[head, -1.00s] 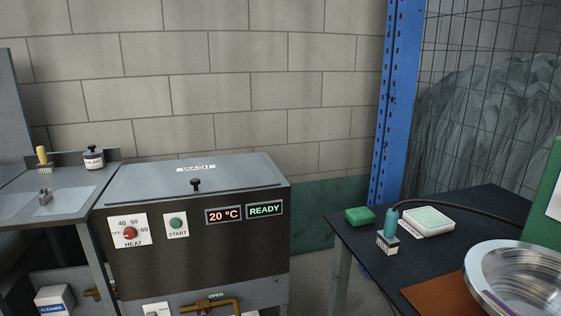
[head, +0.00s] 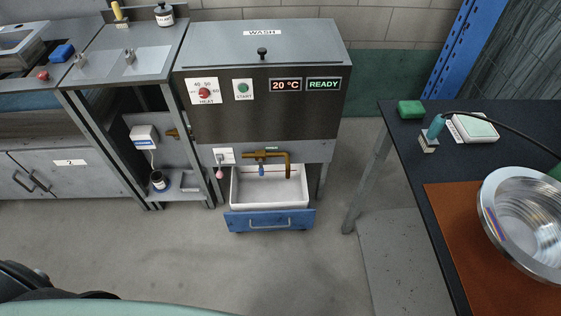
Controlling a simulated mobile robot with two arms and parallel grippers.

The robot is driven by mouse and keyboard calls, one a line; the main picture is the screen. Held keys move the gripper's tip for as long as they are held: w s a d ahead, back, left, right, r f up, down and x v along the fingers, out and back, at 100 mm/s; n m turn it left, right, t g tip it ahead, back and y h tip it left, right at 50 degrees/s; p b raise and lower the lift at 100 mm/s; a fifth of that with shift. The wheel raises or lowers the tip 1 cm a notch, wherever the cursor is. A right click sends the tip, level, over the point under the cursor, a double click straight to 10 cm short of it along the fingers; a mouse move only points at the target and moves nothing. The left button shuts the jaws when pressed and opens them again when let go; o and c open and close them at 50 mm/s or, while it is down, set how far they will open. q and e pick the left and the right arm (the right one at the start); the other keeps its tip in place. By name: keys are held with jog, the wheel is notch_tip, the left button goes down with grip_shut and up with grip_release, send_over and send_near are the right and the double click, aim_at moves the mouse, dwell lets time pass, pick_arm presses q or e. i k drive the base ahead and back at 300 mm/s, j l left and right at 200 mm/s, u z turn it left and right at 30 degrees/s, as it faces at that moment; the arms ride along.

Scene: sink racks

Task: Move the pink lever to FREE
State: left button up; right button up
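A small pink lever or knob (head: 219,174) hangs low under the left front of the wash machine (head: 262,95). It is just below a small white plate (head: 223,156) whose markings are too small to read. I cannot make out the word FREE. A brass pipe (head: 265,154) with a blue lever-like part (head: 261,170) is right of it, above an open drawer or tray (head: 270,190) with a blue front. Neither gripper shows; only dark and teal parts of my own body show at the bottom left.
The floor before the machine is clear. A shelf unit (head: 170,187) with a cleaner box (head: 144,136) stands at left. A dark table (head: 420,160) at right holds a metal bowl (head: 520,220), a brush (head: 434,130) and a green block (head: 410,109). The open drawer juts forward.

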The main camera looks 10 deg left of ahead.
aim_at(220, 174)
jog(key=u, duration=1.05)
